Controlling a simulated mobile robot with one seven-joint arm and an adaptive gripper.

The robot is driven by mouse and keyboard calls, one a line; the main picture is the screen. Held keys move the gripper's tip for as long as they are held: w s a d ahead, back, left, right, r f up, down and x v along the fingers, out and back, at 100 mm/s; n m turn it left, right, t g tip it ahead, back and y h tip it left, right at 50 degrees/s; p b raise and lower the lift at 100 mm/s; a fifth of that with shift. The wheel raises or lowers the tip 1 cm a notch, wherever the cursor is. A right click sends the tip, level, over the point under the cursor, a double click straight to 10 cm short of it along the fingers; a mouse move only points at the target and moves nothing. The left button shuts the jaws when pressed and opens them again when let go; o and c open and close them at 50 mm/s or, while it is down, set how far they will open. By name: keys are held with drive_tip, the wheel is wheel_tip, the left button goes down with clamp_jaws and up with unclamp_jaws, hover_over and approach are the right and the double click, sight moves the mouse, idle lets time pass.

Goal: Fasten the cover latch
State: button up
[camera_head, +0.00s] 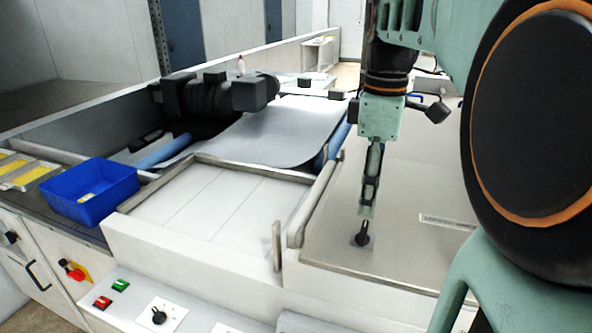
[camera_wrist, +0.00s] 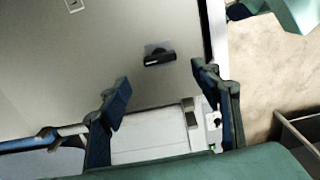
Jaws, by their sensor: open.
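The cover (camera_head: 330,257) is a flat beige-grey panel at the right of the machine; it also fills much of the wrist view (camera_wrist: 90,60). The cover latch (camera_head: 362,240) is a small black knob on a square plate near the cover's front left. In the wrist view the latch (camera_wrist: 159,57) shows as a dark bar lying roughly sideways. My gripper (camera_head: 366,213) points down over the latch. In the wrist view my gripper (camera_wrist: 161,77) is open and empty, with its fingers to either side of the latch's line. Contact with the latch cannot be told.
A white tray section (camera_head: 205,205) with a raised metal rim lies left of the cover. A blue bin (camera_head: 93,190) stands at the left. A grey sheet (camera_head: 275,130) and a black roller unit (camera_head: 210,97) are behind. Buttons (camera_head: 120,285) and a black knob (camera_head: 158,316) sit on the front panel.

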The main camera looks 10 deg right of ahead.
drive_tip(key=shift+r, duration=2.2)
